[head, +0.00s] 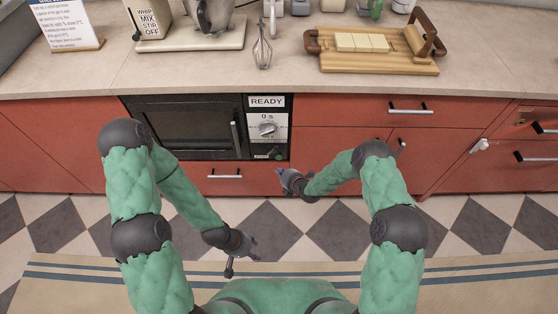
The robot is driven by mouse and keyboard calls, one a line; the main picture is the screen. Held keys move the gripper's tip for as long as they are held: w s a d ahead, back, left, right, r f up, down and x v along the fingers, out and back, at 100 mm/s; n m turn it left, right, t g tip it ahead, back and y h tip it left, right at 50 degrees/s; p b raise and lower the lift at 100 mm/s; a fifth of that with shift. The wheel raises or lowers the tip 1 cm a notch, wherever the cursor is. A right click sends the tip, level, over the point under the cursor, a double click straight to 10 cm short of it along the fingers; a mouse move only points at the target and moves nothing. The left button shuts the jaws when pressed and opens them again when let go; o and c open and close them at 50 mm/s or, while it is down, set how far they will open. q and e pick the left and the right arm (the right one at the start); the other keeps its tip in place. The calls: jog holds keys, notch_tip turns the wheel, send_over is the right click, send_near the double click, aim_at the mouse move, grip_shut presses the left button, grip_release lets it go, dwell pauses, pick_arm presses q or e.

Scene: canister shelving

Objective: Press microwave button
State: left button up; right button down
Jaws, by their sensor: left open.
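The microwave (182,126) is built in under the counter, with a dark door and a vertical handle at the door's right side; the door looks shut. Its light control panel (281,119) reads READY and 0 s, with a round knob. A small greenish button (262,156) seems to sit on the dark strip below the panel. My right gripper (283,181) is just below and right of that strip in the picture; its fingers are too small to judge. My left gripper (243,264) is open and empty, low over the floor, well below the microwave in the picture.
The counter (205,72) above holds a mixer (213,14), a whisk (262,48) and a wooden tray (385,65) with pale blocks. Red drawers and cabinets (340,115) with bar handles flank the microwave. The checkered floor (330,235) in front is clear.

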jog(key=shift+w, duration=1.6)
jog(key=shift+w, duration=0.1)
jog(key=shift+w, duration=0.3)
jog(key=shift+w, duration=0.5)
dwell(1.2)
jog(key=shift+s+r, duration=0.1)
jog(key=shift+s+p, duration=0.45)
jog(key=shift+s, duration=0.35)
jog(key=shift+s+p, duration=1)
jog(key=shift+s, duration=1.5)
